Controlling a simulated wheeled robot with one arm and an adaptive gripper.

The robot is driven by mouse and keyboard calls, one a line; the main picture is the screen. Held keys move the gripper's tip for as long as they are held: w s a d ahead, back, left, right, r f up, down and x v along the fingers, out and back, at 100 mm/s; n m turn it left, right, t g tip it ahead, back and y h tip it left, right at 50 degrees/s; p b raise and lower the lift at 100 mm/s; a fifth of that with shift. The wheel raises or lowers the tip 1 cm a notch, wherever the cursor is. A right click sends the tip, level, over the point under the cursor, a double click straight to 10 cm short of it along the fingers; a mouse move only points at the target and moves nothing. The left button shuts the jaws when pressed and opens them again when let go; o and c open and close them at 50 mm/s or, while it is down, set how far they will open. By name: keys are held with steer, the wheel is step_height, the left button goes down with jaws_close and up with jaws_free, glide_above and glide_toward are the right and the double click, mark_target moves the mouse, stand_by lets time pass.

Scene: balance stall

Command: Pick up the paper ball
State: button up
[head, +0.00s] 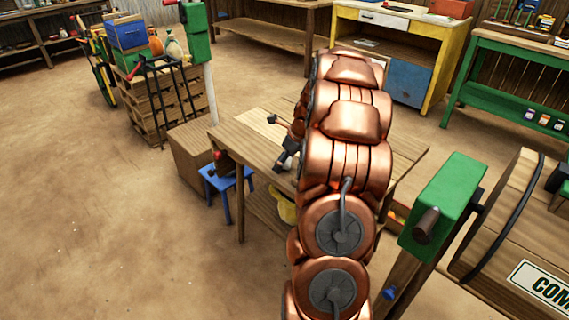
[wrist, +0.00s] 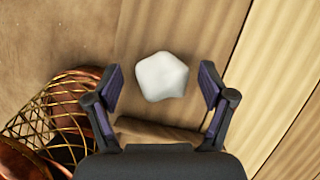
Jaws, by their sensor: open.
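The paper ball (wrist: 162,77) is a white, crumpled, rounded lump. In the wrist view it lies between the two fingertips of my open gripper (wrist: 161,74), with a gap on each side. I cannot tell how far below the fingertips it is. In the head view my gripper (head: 287,155) is small and dark above the left part of the wooden table (head: 245,139). My copper arm covers much of that table, and I cannot make out the ball there.
A wire mesh basket (wrist: 38,118) shows at the lower left of the wrist view. A blue stool (head: 226,184) stands at the table's left side, near a wooden box (head: 190,150). A green post (head: 442,205) and barrel (head: 520,225) are right. Open floor lies left.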

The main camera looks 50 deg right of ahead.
steer(key=c, duration=0.8)
steer(key=shift+r, duration=0.1)
steer(key=shift+c, duration=0.2)
